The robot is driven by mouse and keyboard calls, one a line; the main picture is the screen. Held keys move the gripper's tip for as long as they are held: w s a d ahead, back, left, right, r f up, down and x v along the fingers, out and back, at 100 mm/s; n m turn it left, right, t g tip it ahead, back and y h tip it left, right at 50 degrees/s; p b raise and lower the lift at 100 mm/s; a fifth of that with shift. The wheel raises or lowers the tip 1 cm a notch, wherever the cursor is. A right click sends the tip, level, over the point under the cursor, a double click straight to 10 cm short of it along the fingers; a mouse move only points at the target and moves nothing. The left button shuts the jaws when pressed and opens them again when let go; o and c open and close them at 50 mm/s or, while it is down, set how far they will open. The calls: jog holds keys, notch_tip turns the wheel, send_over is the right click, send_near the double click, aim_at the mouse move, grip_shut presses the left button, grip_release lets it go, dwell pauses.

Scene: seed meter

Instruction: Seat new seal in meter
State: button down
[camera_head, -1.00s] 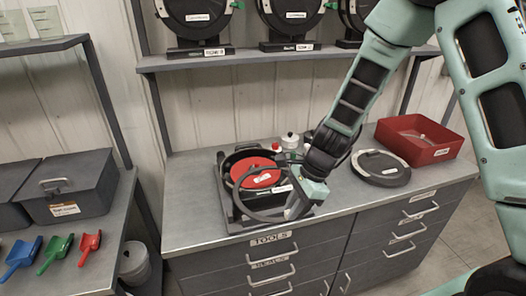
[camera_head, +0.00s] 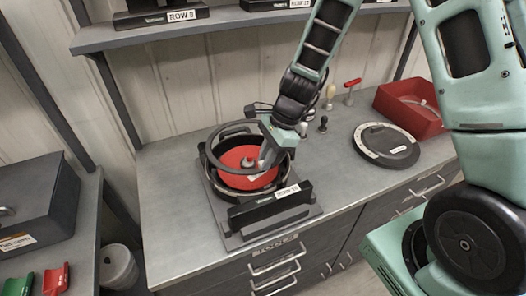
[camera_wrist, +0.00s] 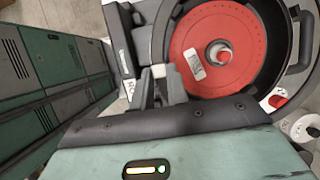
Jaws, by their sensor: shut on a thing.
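The black meter (camera_head: 290,172) sits on its dark base plate on the counter, open at the top, with a red disc (camera_head: 238,181) inside. The disc also shows in the wrist view (camera_wrist: 242,75), with a pale label and a central hub. My gripper (camera_head: 270,150) is shut on the dark ring-shaped seal (camera_head: 211,158). The seal is over the meter's opening and crosses in front of the red disc. I cannot tell whether it touches the rim. In the wrist view my gripper (camera_wrist: 163,85) is beside the meter's rim, and the seal is hard to separate from that rim.
A round black cover (camera_head: 387,140) lies on the counter to the right. A red tray (camera_head: 412,110) stands behind it. Small knobbed tools, one red-handled (camera_head: 352,84), stand behind the meter. A shelf (camera_head: 230,28) runs above. The counter's front left (camera_head: 180,225) is clear.

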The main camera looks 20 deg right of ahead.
notch_tip(320, 180, down, 6)
jog(key=b, duration=0.4)
jog(key=shift+r+b, duration=0.25)
jog(key=shift+b, duration=0.1)
jog(key=shift+s+d+f+b, duration=0.1)
jog(key=shift+f+b, duration=0.8)
jog(key=shift+f, duration=0.75)
dwell(3.0)
